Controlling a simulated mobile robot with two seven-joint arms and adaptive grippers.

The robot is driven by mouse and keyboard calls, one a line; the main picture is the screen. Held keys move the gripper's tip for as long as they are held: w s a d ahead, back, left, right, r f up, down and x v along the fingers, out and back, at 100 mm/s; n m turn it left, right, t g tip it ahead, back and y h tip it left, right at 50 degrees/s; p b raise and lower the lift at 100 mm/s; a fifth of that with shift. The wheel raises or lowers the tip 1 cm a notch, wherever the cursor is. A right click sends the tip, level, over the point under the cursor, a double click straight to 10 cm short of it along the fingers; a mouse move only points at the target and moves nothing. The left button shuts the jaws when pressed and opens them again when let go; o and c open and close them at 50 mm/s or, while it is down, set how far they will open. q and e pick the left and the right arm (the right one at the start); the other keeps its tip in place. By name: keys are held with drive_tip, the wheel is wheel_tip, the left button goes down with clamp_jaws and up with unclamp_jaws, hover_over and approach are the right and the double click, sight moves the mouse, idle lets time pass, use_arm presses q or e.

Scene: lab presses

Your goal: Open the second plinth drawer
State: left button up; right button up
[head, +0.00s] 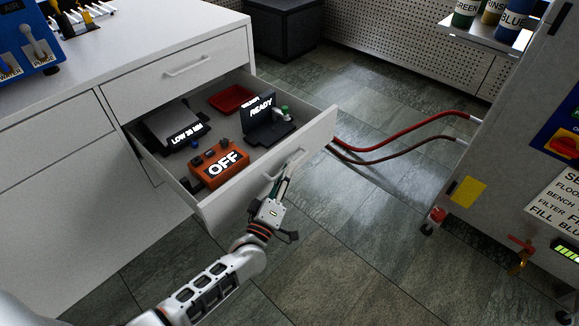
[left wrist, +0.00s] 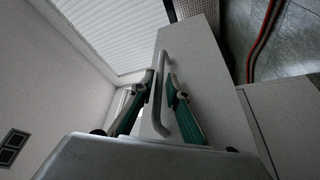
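The open drawer (head: 300,150) stands well out from the white cabinet, directly below a shut top drawer (head: 150,85). Its bar handle (head: 284,166) is on the outer face. My left gripper (head: 283,182) is at this handle. The drawer front (left wrist: 205,75) also shows there. My right gripper is in neither view.
The drawer holds an orange OFF box (head: 217,163), a black READY device (head: 262,118), a grey instrument (head: 172,126) and a red tray (head: 232,98). Red hoses (head: 400,130) run to a machine (head: 500,140) at right. The floor between is mostly free.

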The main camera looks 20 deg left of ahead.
use_arm(q)
drive_tip(key=shift+v, duration=2.75)
